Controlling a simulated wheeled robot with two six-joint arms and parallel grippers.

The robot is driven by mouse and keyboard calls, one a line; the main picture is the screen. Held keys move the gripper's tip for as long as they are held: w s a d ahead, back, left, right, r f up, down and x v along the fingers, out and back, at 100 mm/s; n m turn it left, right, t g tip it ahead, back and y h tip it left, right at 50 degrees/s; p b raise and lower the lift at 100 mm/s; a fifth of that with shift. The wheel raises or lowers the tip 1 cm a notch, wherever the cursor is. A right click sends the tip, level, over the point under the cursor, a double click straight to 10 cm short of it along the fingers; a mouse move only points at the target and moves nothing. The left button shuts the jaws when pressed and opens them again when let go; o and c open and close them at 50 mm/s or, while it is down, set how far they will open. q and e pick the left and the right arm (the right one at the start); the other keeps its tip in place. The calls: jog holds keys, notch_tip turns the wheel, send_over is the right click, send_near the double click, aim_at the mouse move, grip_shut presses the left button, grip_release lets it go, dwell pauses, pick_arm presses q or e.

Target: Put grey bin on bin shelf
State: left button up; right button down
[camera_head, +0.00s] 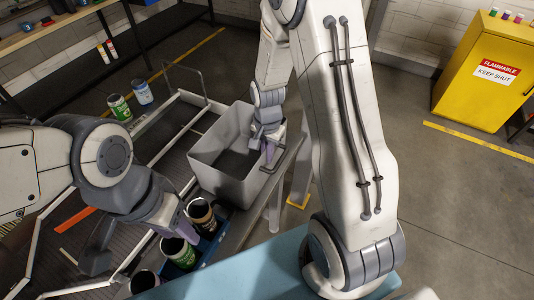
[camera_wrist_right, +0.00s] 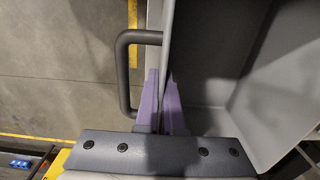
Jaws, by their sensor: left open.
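The grey bin (camera_head: 207,158) is an open-topped box in the middle of the head view, at the right side of the printing table, and looks empty. My right gripper (camera_head: 268,140) is at its right wall. In the right wrist view, its purple fingers (camera_wrist_right: 163,85) sit close on either side of the bin wall, beside a dark handle (camera_wrist_right: 124,70), and look shut on it. The bin's inside (camera_wrist_right: 215,60) shows on the right there. My left gripper (camera_head: 180,222) is open near the cans at the front. I cannot identify the bin shelf.
Dark cans (camera_head: 201,218) stand in a blue holder at the front. A green can (camera_head: 119,108) and a white-blue can (camera_head: 142,92) stand at the back. A yellow flammables cabinet (camera_head: 470,75) stands at the right. The floor before it is clear.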

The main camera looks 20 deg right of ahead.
jog(key=shift+f, duration=0.5)
jog(key=shift+f, duration=0.2)
jog(key=c, duration=1)
grip_release()
jog(key=shift+c, duration=0.2)
jog(key=shift+r, duration=0.1)
